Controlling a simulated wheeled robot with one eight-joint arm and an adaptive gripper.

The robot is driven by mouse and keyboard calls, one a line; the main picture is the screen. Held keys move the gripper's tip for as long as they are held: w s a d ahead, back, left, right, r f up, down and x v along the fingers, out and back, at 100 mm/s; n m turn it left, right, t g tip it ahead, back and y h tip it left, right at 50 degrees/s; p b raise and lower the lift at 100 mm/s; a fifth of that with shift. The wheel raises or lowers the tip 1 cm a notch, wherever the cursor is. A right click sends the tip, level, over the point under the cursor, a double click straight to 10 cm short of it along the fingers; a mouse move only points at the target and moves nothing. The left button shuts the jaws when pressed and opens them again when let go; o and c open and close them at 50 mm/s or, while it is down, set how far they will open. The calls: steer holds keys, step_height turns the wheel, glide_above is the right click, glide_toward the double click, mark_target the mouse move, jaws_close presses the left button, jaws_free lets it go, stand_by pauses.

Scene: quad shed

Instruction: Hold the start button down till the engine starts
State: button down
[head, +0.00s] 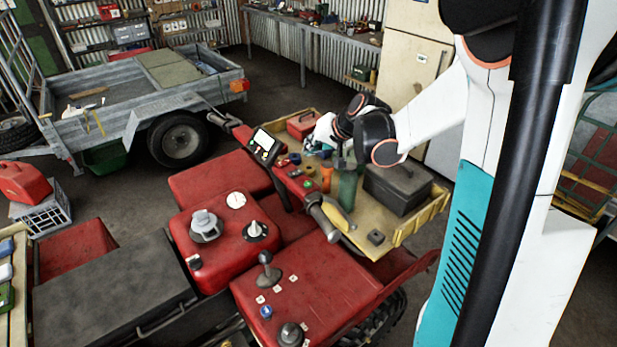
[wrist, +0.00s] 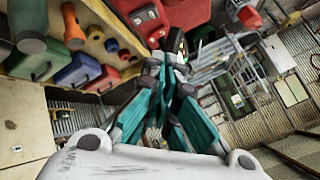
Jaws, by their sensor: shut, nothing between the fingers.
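A red quad (head: 225,245) fills the middle of the head view. Its handlebar carries a pod with a lit screen (head: 264,140) and a red housing behind a dark grip (head: 325,215). A small green round spot (head: 308,183), possibly a button, shows near the housing; I cannot tell whether it is the start button. My gripper (head: 312,148) is above the wooden tray, to the right of the screen. In the wrist view my teal fingers (wrist: 178,65) are shut and empty. A small green glow (wrist: 183,47) shows just beyond the tips; contact is unclear.
A grey trailer (head: 100,128) stands at left. A workbench (head: 335,36) lines the back wall.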

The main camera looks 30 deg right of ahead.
mark_target(311, 182)
steer(key=shift+f, duration=0.1)
step_height(311, 182, down, 9)
steer(key=b, duration=0.6)
steer(key=shift+r, duration=0.2)
stand_by(1.3)
steer(key=shift+f+b, duration=0.4)
steer(key=shift+b, duration=0.2)
steer(key=shift+f+b, duration=0.45)
stand_by(0.4)
stand_by(1.9)
steer(key=shift+r+p, duration=0.6)
steer(key=shift+r, duration=0.3)
steer(key=shift+r+p, duration=1.6)
steer(key=shift+r, duration=0.9)
